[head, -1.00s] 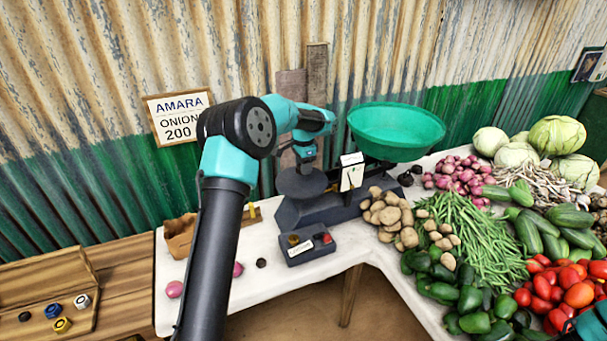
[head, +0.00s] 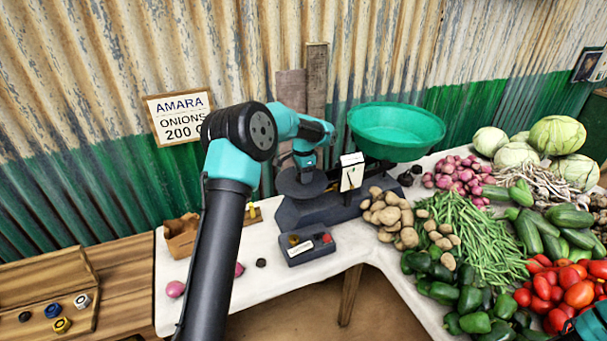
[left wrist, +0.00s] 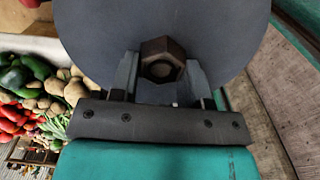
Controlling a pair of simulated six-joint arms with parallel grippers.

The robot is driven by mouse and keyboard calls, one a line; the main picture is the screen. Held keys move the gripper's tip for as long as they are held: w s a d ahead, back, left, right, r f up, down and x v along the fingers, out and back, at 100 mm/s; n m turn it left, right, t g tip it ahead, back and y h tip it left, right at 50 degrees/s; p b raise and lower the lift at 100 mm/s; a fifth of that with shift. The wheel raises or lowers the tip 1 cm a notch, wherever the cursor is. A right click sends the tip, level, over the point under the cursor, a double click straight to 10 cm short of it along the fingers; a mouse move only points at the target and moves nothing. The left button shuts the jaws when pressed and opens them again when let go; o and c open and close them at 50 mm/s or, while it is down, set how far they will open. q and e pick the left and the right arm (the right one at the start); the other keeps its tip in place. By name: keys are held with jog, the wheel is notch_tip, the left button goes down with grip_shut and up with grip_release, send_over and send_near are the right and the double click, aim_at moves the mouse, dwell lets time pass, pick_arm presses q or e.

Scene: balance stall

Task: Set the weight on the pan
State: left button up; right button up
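The balance (head: 330,205) stands on the white-topped counter, with a green bowl (head: 397,128) on its right and a flat dark grey pan (head: 300,191) on its left. My left gripper (head: 304,172) points down over the flat pan. In the left wrist view its fingers (left wrist: 162,72) lie against both sides of a brown hexagonal weight (left wrist: 162,47). The grey pan (left wrist: 90,30) fills the view behind the weight. I cannot tell whether the weight touches it. In the head view the weight is hidden by the gripper.
A small control box (head: 307,248) with a red button sits in front of the balance. Potatoes (head: 390,217) and other vegetables crowd the right. A price sign (head: 180,117) hangs behind.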

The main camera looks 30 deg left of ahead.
pick_arm(q)
jog(key=o, duration=0.5)
jog(key=shift+c, duration=0.2)
jog(key=shift+r, duration=0.15)
notch_tip(320, 180, up, 12)
dwell(0.6)
